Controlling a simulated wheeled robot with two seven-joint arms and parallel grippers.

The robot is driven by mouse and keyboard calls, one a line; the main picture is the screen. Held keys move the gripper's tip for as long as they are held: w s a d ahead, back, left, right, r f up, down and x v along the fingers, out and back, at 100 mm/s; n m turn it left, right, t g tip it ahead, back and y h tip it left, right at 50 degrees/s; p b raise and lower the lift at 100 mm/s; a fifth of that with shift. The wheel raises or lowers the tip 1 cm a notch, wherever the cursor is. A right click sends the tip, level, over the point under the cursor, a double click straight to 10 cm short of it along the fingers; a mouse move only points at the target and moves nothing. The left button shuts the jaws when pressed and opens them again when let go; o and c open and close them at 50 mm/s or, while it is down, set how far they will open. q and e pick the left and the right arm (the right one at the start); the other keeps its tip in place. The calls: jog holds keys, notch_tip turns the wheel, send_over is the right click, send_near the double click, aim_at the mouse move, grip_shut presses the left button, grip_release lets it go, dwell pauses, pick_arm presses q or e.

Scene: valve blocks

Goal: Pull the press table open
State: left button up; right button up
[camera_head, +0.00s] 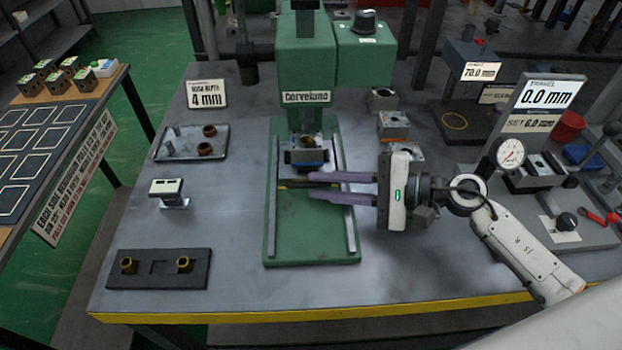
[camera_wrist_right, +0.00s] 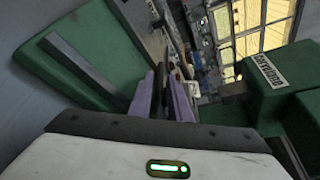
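The green press (camera_head: 303,65) labelled "Corvelano" stands mid-table, with two rails along its base. Its press table (camera_head: 307,167) sits under the ram, between the rails, and carries a small block with a brass-coloured bush (camera_head: 306,142). A dark handle bar (camera_head: 292,185) lies in front of the press table. My right gripper (camera_head: 312,186) reaches in from the right, its purple fingers closed around the bar. In the right wrist view, the fingers (camera_wrist_right: 163,95) have a dark part between them; their contact is partly hidden. My left gripper is not in view.
A tray with bushes (camera_head: 180,154), a small stand (camera_head: 170,192) and a dark bush holder (camera_head: 150,282) lie left of the press. Metal blocks (camera_head: 394,124) and a dial gauge (camera_head: 510,153) stand to the right. The front of the press base (camera_head: 312,246) is clear.

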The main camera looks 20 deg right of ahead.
jog(key=shift+x, duration=1.1)
jog(key=shift+w+a+f, duration=0.15)
jog(key=shift+w+a, duration=0.05)
jog(key=shift+a, duration=0.1)
grip_shut()
